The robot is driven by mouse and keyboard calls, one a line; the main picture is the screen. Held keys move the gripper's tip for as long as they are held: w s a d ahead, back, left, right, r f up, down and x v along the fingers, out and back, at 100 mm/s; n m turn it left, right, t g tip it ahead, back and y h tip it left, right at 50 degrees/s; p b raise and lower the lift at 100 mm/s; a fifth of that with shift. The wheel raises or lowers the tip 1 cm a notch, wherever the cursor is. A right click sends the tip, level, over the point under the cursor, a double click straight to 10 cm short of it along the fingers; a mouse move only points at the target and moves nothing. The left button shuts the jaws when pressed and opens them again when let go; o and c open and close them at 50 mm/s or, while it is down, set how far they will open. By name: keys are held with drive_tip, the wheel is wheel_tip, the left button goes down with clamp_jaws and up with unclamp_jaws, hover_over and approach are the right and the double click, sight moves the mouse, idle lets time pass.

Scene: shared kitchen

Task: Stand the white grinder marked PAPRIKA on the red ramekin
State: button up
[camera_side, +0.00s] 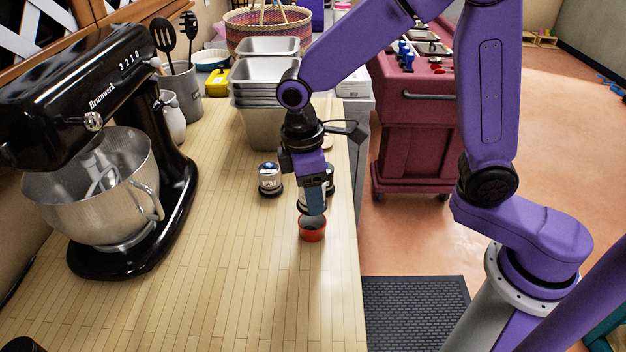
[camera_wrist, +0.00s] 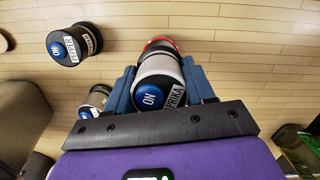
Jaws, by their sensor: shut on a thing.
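The white grinder marked PAPRIKA (camera_wrist: 153,68) is between my gripper's blue fingers in the wrist view, its blue ON button facing the camera and only PRIKA readable. My gripper (camera_side: 314,203) is shut on it and points down over the red ramekin (camera_side: 312,233). The fingers hide most of the grinder in the side view. The ramekin stands on the wooden counter, and its red rim (camera_wrist: 158,41) shows past the grinder's far end in the wrist view. I cannot tell whether the grinder's base touches the ramekin.
Another grinder (camera_side: 269,179) stands left of my gripper, and one more (camera_side: 329,174) is partly hidden behind it. Steel pans (camera_side: 265,100) are stacked farther back. A black stand mixer (camera_side: 110,150) is at the left. The counter (camera_side: 230,290) in front is clear.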

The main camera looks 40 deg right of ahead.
drive_tip(key=shift+f, duration=1.55)
drive_tip(key=shift+f, duration=0.55)
idle(0.4)
drive_tip(key=o, duration=1)
drive_tip(key=shift+w+a+r, duration=0.15)
drive_tip(key=shift+r, duration=1.65)
drive_tip(key=shift+w+a+r, duration=0.1)
drive_tip(key=shift+a+r, duration=0.1)
drive_tip(key=shift+r, duration=1.65)
drive_tip(key=shift+w+a+r, duration=0.15)
drive_tip(key=shift+r, duration=1.65)
drive_tip(key=shift+n+t+y, duration=0.5)
drive_tip(key=shift+n+y, duration=0.2)
drive_tip(key=shift+y, duration=0.1)
drive_tip(key=s+d+f, duration=0.1)
drive_tip(key=s+d, duration=0.3)
drive_tip(key=s, duration=0.3)
drive_tip(key=s+d+f, duration=0.1)
drive_tip(key=s+d, duration=0.4)
drive_tip(key=s, duration=0.1)
drive_tip(key=s+d+f, duration=0.1)
drive_tip(key=s+d, duration=0.3)
drive_tip(key=s, duration=0.3)
drive_tip(key=shift+s+d+f, duration=0.1)
drive_tip(key=shift+s+d, duration=0.05)
drive_tip(key=shift+s, duration=0.15)
